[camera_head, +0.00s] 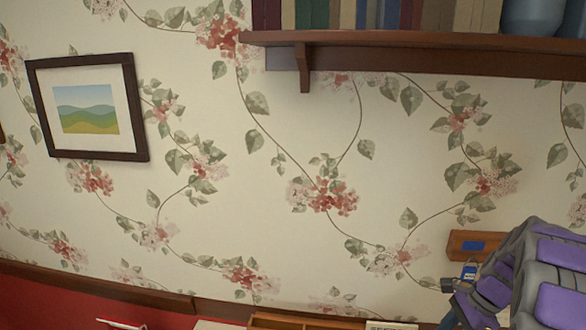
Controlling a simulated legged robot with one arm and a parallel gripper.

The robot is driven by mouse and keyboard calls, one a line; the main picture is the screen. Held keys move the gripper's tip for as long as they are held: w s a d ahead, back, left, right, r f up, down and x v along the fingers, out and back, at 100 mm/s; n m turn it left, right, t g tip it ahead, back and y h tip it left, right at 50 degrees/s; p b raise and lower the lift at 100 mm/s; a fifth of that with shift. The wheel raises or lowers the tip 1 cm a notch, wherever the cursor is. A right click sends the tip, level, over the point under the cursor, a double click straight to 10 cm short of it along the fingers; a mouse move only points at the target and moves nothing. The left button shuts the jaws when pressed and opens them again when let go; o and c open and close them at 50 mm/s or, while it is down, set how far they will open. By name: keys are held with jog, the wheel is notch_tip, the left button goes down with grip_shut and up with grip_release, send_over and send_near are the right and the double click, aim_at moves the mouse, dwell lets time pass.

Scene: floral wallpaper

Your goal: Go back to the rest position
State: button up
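A purple and grey jointed shape, which looks like part of my arm, comes in at the lower right edge. Its left end, with small dark and blue parts, seems to be where my gripper (458,290) is. The fingers are not clear, so I cannot tell whether it is open or shut, or whether it holds anything. The lower part of it is cut off by the frame.
A wooden shelf (420,52) with books (345,14) and a blue-grey pot (533,17) is on the floral wall. A framed landscape picture (88,107) hangs at left. A wooden piece with a blue patch (470,246) is beside the arm. Wooden edges (290,322) show at the bottom.

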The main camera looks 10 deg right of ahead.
jog(key=s+a+r+n+g+h, duration=0.1)
jog(key=s+a+n, duration=0.2)
jog(key=a, duration=0.3)
jog(key=s+a+r+n+b, duration=0.1)
jog(key=s+a+r+n, duration=0.15)
jog(key=a, duration=0.35)
jog(key=s+a+n+g+h, duration=0.1)
jog(key=s+a+n, duration=0.3)
jog(key=a, duration=0.2)
jog(key=s+a+f+n+h+b, duration=0.1)
jog(key=s+a+n, duration=0.3)
jog(key=s, duration=0.4)
jog(key=s+a+f+n+h, duration=0.1)
jog(key=s+a+n, duration=0.3)
jog(key=s, duration=0.5)
jog(key=shift+a+f+n+g+b, duration=0.3)
jog(key=shift+f+n+b, duration=0.1)
jog(key=shift+n, duration=0.75)
